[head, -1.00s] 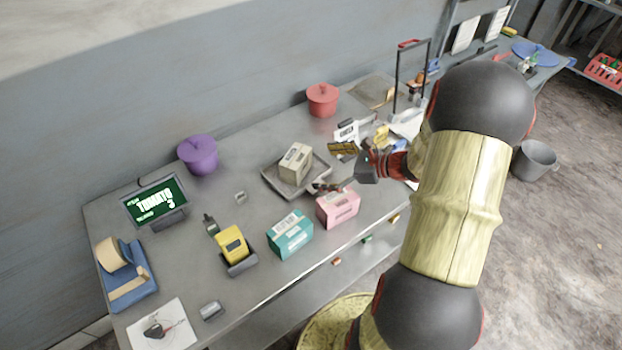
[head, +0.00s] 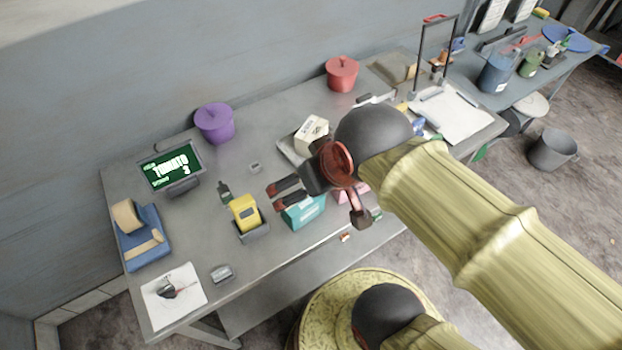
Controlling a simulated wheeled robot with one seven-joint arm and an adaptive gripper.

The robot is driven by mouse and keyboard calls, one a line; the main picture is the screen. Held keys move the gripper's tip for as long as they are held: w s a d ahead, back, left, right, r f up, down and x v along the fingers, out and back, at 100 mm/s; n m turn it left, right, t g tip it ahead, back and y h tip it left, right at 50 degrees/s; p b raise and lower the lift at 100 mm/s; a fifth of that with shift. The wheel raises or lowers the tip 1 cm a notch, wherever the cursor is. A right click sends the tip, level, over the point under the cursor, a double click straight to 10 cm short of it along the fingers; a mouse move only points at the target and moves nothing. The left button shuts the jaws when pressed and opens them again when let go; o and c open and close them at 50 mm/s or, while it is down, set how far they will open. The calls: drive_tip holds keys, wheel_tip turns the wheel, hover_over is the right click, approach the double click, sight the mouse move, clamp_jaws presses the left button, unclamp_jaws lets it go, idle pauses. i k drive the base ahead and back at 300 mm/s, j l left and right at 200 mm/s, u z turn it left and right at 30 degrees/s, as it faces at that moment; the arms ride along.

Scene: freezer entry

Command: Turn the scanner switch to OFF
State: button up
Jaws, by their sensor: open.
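A yellow device (head: 245,209), probably the scanner, sits upright in a dark cradle (head: 252,232) on the grey bench. No switch or OFF marking can be made out on it at this size. A small dark upright object (head: 225,193) stands just behind it to the left. My gripper (head: 313,206) is open, its fingers spread above the teal box, to the right of the yellow device and apart from it. It appears empty.
The teal box (head: 304,214) and a mostly hidden pink box (head: 363,190) lie under my gripper. A tray (head: 289,150) holds a pale carton (head: 311,133).

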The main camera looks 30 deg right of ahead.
sight(168, 292)
drive_tip(key=k+j+u, duration=0.1)
drive_tip(key=u, duration=0.25)
drive_tip(key=j+u, duration=0.35)
drive_tip(key=k+j+u, duration=0.1)
drive_tip(key=u, duration=0.25)
